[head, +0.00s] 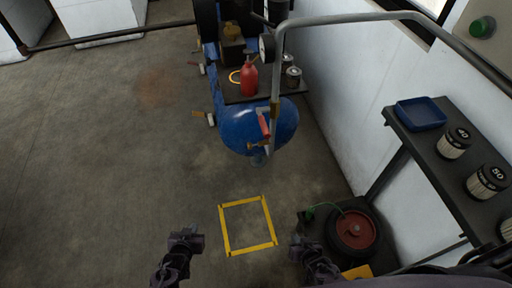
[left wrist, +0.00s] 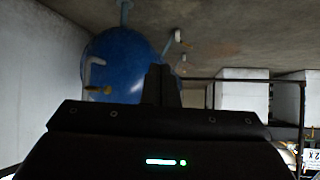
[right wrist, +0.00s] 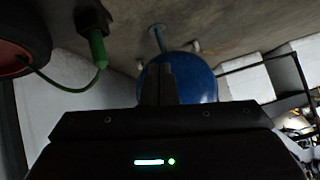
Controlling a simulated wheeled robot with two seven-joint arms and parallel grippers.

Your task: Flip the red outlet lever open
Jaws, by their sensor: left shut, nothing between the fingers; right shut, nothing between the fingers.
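My left gripper (head: 186,236) is shut and empty, low in the head view, well short of the tank. My right gripper (head: 303,244) is shut and empty, low and right of the yellow floor square. The tank also shows in the left wrist view (left wrist: 125,65) and the right wrist view (right wrist: 195,75); I cannot make out the red lever there.
A red bottle (head: 249,78) and cans (head: 293,77) stand on the tank's dark top plate. A shelf (head: 420,150) with a blue tray (head: 420,114) lines the right wall. Floor inside the yellow square (head: 222,226) is clear.

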